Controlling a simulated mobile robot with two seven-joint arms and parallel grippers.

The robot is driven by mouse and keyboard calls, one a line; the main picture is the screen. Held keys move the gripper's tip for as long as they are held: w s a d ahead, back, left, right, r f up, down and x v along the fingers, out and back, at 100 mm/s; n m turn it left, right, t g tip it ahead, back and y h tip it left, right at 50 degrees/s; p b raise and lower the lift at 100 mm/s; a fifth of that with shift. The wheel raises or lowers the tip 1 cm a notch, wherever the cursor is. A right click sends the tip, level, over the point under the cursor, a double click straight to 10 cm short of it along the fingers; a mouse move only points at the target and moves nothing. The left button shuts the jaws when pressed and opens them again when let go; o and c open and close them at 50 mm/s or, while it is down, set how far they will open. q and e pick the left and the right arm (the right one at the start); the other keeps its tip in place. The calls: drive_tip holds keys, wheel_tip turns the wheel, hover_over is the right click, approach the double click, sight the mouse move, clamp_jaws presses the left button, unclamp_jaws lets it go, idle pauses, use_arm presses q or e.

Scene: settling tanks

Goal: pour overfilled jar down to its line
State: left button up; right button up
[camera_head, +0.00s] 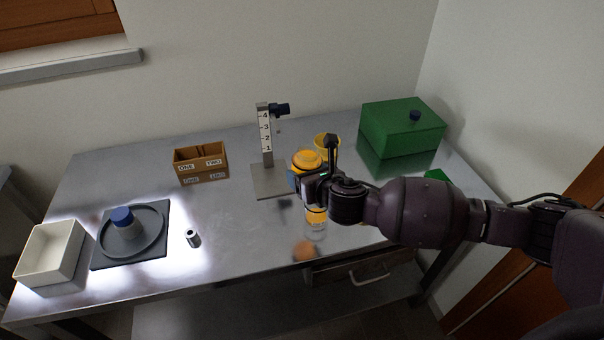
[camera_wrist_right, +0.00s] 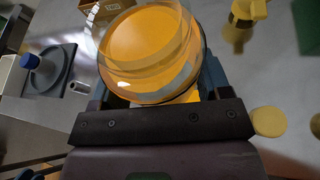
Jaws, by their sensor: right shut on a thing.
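My right gripper (camera_head: 312,182) is shut on a glass jar (camera_head: 306,161) of orange liquid, held over the middle of the table. In the right wrist view the jar (camera_wrist_right: 150,45) fills the top centre, with its round rim and orange surface showing and a clear glass band above the liquid. I cannot make out its fill line. A clear vessel with an orange band (camera_head: 316,216) shows just below the gripper; I cannot tell whether it is separate or a reflection. My left gripper is not in view.
A grey stand with a numbered scale (camera_head: 265,137) rises left of the jar. A brown divided box (camera_head: 201,161), a grey tray with a blue-topped object (camera_head: 123,217), a white bin (camera_head: 50,252) and a small metal cylinder (camera_head: 193,238) stand left. A green box (camera_head: 402,128) stands back right.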

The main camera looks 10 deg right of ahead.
sight(312, 161)
drive_tip(key=shift+d+h, duration=0.15)
drive_tip(key=shift+h, duration=0.15)
drive_tip(key=shift+r, duration=2.5)
drive_tip(key=shift+s+f, duration=0.1)
